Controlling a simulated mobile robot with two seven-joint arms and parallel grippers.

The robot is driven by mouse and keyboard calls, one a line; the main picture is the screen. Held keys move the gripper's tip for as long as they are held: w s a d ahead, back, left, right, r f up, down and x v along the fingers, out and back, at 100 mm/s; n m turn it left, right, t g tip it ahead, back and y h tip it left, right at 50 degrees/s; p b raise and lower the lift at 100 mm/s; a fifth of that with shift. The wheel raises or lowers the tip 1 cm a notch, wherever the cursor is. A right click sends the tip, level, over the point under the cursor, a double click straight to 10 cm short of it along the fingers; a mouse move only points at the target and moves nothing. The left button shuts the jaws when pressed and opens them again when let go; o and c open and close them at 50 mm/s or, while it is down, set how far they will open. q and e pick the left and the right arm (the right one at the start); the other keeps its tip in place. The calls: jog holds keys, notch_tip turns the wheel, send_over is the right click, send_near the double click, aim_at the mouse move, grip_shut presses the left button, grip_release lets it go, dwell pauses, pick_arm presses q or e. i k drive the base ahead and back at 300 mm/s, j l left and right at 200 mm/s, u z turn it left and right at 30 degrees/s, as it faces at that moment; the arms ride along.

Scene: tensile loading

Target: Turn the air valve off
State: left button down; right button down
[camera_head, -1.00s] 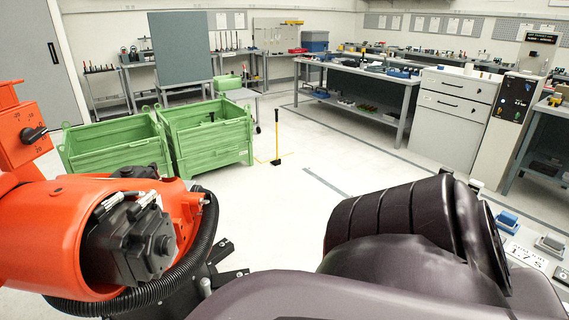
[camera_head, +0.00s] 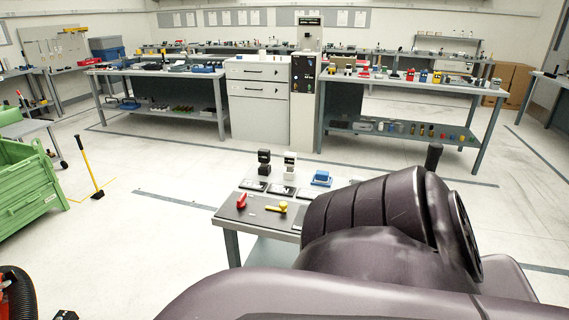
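A small grey-topped table (camera_head: 226,212) stands in front of me in the head view. On its near part are a red-handled fitting (camera_head: 241,201) at the left and a yellow-handled fitting (camera_head: 279,207) to its right. Both look like small valves, but they are too small for me to tell which is the air valve or how its handle is set. A large dark arm part covers the table's right side. Neither of my grippers is in view.
Black and white blocks (camera_head: 264,162) and a blue item (camera_head: 321,178) sit at the small table's back. A grey cabinet (camera_head: 258,122) and long workbenches (camera_head: 484,90) stand behind. A green crate (camera_head: 28,185) and yellow-handled tool (camera_head: 90,168) are left. Floor between is clear.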

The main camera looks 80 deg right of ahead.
aim_at(241, 204)
jog(key=l+z, duration=0.1)
jog(key=z, duration=2)
